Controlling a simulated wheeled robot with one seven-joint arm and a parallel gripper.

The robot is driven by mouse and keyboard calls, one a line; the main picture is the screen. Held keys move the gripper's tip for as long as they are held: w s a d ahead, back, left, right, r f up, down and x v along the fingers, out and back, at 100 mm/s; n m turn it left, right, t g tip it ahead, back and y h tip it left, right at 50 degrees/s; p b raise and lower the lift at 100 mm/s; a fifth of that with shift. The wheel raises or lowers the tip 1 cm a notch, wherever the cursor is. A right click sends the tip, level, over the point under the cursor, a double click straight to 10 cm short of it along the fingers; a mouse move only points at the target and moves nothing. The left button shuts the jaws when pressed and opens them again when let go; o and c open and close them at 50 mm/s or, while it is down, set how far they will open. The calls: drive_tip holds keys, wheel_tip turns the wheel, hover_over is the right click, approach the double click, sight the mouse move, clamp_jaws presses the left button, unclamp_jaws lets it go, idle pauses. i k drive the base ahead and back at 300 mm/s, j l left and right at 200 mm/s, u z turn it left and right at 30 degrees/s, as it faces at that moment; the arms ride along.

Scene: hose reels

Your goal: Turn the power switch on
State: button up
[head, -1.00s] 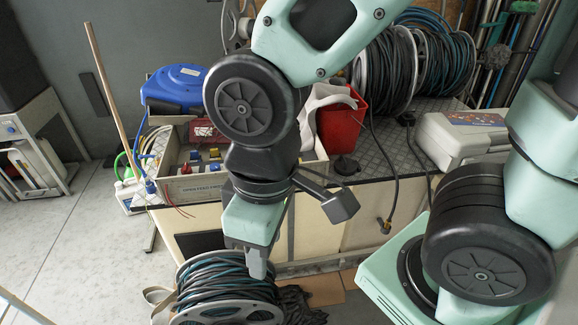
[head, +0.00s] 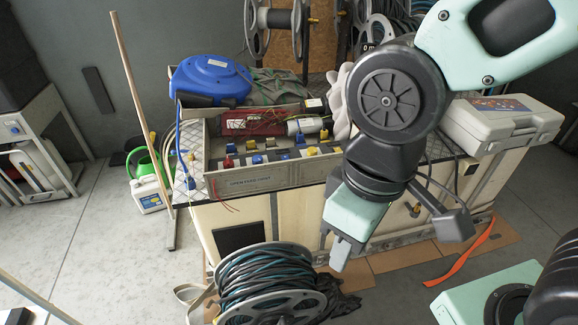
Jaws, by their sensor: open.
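I cannot pick out the power switch for certain. A shallow grey open-topped box (head: 262,184) with writing on its front stands on the workbench (head: 200,203). My gripper (head: 338,262) hangs in front of the bench, right of and below the box, pointing down. It is open, with nothing visible in it, and apart from the box.
A blue reel housing (head: 210,79) stands behind the box. A hose reel (head: 270,284) lies on the floor below my gripper's left. A grey case (head: 500,122) lies on the bench's right end. A wooden pole (head: 138,100) leans at left. Floor at far left is open.

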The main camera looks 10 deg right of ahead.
sight(228, 164)
drive_tip(key=j+z, duration=0.5)
drive_tip(key=j, duration=0.8)
drive_tip(key=i+u, duration=0.1)
drive_tip(key=u, duration=0.15)
drive_tip(key=i+u, duration=0.25)
drive_tip(key=k+l, duration=0.05)
drive_tip(key=k, duration=0.05)
